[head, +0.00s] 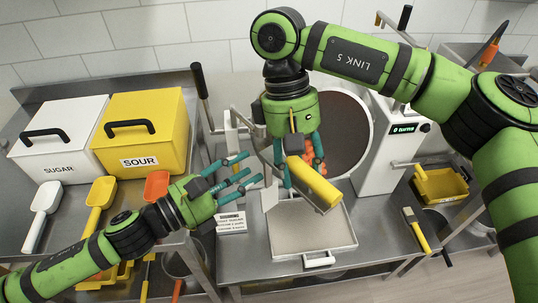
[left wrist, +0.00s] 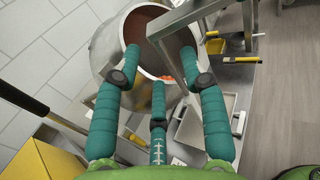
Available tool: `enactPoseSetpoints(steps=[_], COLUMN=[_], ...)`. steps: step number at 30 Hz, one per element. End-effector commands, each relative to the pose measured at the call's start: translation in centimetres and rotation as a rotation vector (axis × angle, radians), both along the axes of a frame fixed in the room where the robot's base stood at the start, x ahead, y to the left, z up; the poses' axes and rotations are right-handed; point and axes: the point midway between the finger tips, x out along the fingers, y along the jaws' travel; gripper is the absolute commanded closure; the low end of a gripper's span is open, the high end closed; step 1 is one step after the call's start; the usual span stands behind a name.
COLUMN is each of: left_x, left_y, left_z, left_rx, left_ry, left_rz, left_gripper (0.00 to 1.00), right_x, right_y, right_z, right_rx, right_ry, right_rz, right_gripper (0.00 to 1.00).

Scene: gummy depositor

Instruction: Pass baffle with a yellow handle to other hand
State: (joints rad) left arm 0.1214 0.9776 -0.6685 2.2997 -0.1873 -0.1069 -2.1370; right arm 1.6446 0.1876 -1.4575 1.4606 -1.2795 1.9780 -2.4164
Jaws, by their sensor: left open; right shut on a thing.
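The baffle's yellow handle (head: 314,183) shows in the head view, tilted down to the right, above the white tray (head: 312,229). My right gripper (head: 297,165) points down and is shut on the baffle. The baffle's grey plate is hard to tell apart from the grey parts behind it. My left gripper (head: 240,173) is open and empty, just left of the baffle and apart from the handle. In the left wrist view its spread teal fingers (left wrist: 160,85) have nothing between them.
The white SUGAR box (head: 60,140) and yellow SOUR box (head: 140,130) are at left, with scoops (head: 97,200) in front. A yellow-handled scraper (head: 417,235) lies right of the tray.

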Motion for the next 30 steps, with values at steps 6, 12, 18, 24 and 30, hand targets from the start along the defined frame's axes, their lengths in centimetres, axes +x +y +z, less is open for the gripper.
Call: enactPoseSetpoints(steps=[6,12,18,24,30], left_x=[2.2,3.8,4.4,4.4,4.4], left_y=[-2.5,-4.4,-5.2,-5.2,-5.2], left_z=[0.2,0.1,0.0,0.0,0.0], left_rx=[-0.002,-0.002,0.002,0.002,0.002], left_ry=[-0.004,-0.001,-0.001,0.001,0.001], left_rz=[-0.001,-0.001,-0.002,-0.002,-0.002], left_gripper=[0.57,0.57,0.57,0.57,1.00], right_x=[0.0,0.0,0.0,0.0,0.0], right_y=[0.0,0.0,0.0,0.0,0.0], right_z=[0.1,0.1,0.1,0.1,0.1], right_rx=[0.001,0.001,0.001,0.001,0.001], right_ry=[-0.001,-0.001,-0.001,-0.001,-0.001], right_rz=[0.000,0.000,0.000,0.000,0.000], right_gripper=[1.00,1.00,1.00,1.00,1.00])
